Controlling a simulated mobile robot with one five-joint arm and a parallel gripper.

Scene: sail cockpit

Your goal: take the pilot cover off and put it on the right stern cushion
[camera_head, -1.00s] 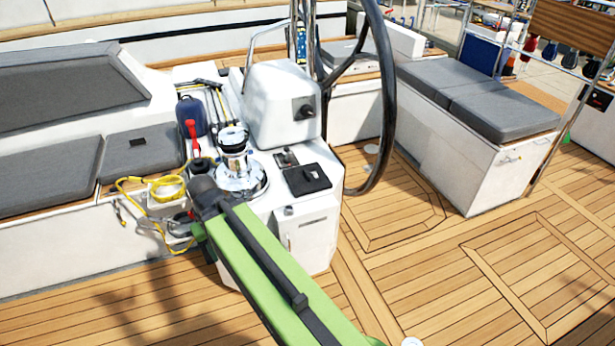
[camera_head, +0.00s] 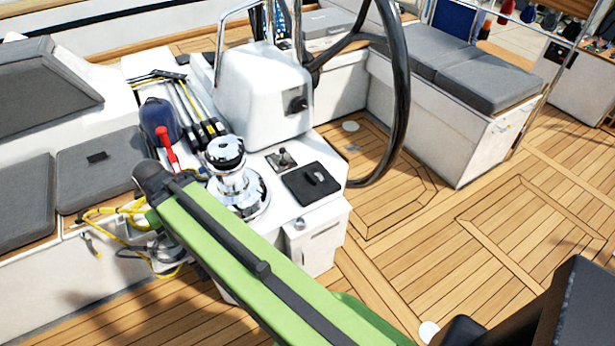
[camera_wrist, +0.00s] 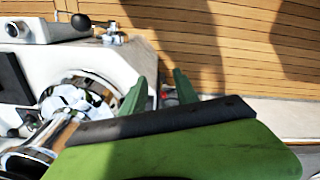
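The pilot cover (camera_head: 312,185) appears to be the flat black square with a small raised handle on top of the white console, right of the chrome winch. A black edge at the left of the wrist view (camera_wrist: 12,80) seems to be the same cover. Two grey cushions lie on the right bench, a farther one (camera_head: 430,50) and a nearer one (camera_head: 487,80); I cannot tell which is the stern one. In the wrist view my gripper's green fingers (camera_wrist: 158,83) stand apart with nothing between them, beside the winch and away from the cover. The head view hides the fingertips.
The chrome winch (camera_head: 236,180) stands between my arm and the cover. The steering wheel (camera_head: 398,100) rises right of the console. Winch handles and yellow rope (camera_head: 125,212) lie at left. The teak floor (camera_head: 430,250) is mostly clear. A dark shape (camera_head: 575,310) fills the lower right corner.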

